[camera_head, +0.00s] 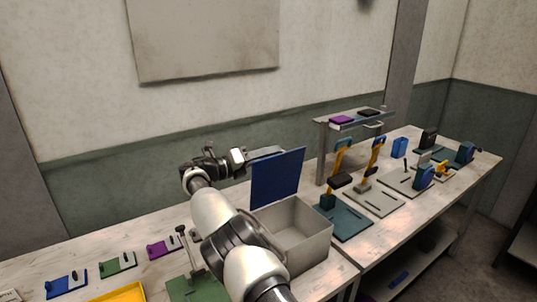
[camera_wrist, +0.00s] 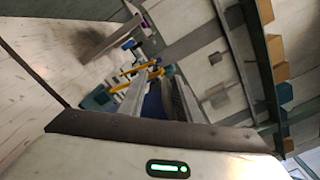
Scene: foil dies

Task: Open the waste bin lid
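The waste bin (camera_head: 312,243) is a light grey open-topped box on the bench in the head view. Its blue lid (camera_head: 277,178) stands up nearly vertical at the bin's back left edge, and the empty-looking inside shows. My gripper (camera_head: 270,152) is at the lid's upper left, with a finger reaching along behind its top edge. In the wrist view my gripper's fingers (camera_wrist: 158,95) stand apart, and a strip of blue, likely the lid (camera_wrist: 153,106), shows between them. Whether they touch the lid I cannot tell.
Right of the bin are a teal base (camera_head: 345,222) with a yellow-handled clamp, more fixtures and a raised shelf (camera_head: 355,122). Blue, green and purple plates (camera_head: 163,247) and a yellow tray (camera_head: 122,293) lie to the left. My arm passes close to the bin's left side.

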